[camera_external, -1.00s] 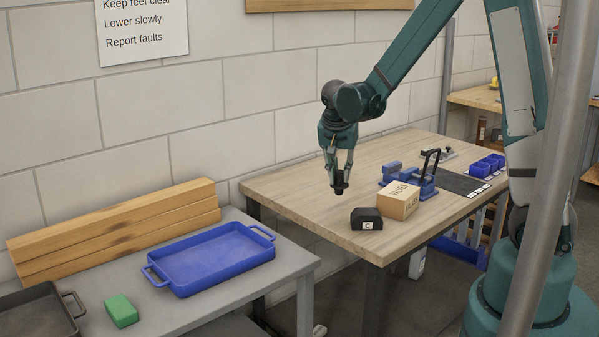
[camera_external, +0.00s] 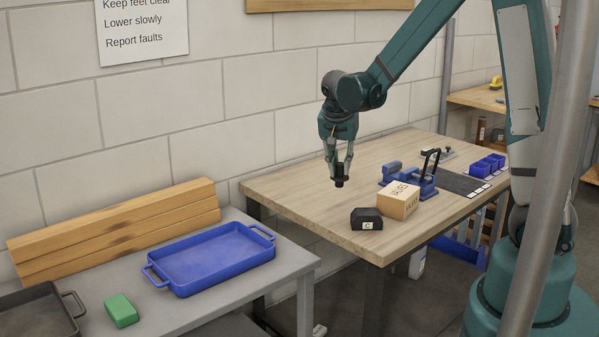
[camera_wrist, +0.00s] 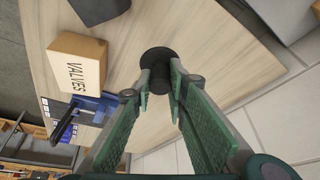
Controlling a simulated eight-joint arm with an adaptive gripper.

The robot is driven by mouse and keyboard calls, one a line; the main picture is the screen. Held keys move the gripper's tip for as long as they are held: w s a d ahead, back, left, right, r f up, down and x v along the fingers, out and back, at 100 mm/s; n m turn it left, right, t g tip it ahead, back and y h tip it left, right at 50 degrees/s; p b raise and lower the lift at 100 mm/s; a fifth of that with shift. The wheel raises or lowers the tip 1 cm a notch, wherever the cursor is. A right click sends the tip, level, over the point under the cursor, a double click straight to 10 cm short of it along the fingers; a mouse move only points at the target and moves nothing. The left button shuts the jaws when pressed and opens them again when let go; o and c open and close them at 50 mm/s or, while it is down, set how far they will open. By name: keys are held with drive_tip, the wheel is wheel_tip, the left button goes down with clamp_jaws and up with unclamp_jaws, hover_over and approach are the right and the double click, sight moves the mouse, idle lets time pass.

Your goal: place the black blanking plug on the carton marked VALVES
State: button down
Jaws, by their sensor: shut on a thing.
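The black blanking plug (camera_external: 340,176) is held between the fingertips of my gripper (camera_external: 339,165), above the wooden workbench. In the wrist view the plug (camera_wrist: 157,57) shows as a dark disc at the tips of my gripper (camera_wrist: 159,80). My gripper is shut on it. The carton marked VALVES (camera_external: 398,201) is a tan box on the bench, to the right of and nearer the camera than the plug. In the wrist view the carton (camera_wrist: 77,60) is left of the plug, apart from it. Its top looks clear.
A black block marked C (camera_external: 367,219) sits beside the carton. A blue vise-like clamp (camera_external: 411,179) stands close behind the carton. Blue bins (camera_external: 487,165) are at the bench's right. A grey table with a blue tray (camera_external: 211,263) and green block (camera_external: 121,310) is at left.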

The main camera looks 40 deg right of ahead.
wheel_tip(320, 180, up, 8)
drive_tip(key=p, duration=0.3)
hover_over(399, 190)
drive_tip(key=shift+w+d+r+n, duration=0.1)
drive_tip(key=shift+d+r+n, duration=0.05)
drive_tip(key=shift+n, duration=0.15)
drive_tip(key=shift+f, duration=2.95)
drive_tip(key=shift+f, duration=0.1)
drive_tip(key=shift+f, duration=1.95)
drive_tip(key=shift+f+b, duration=0.15)
drive_tip(key=shift+b, duration=0.2)
drive_tip(key=c, duration=2.3)
unclamp_jaws()
drive_tip(key=shift+o, duration=0.2)
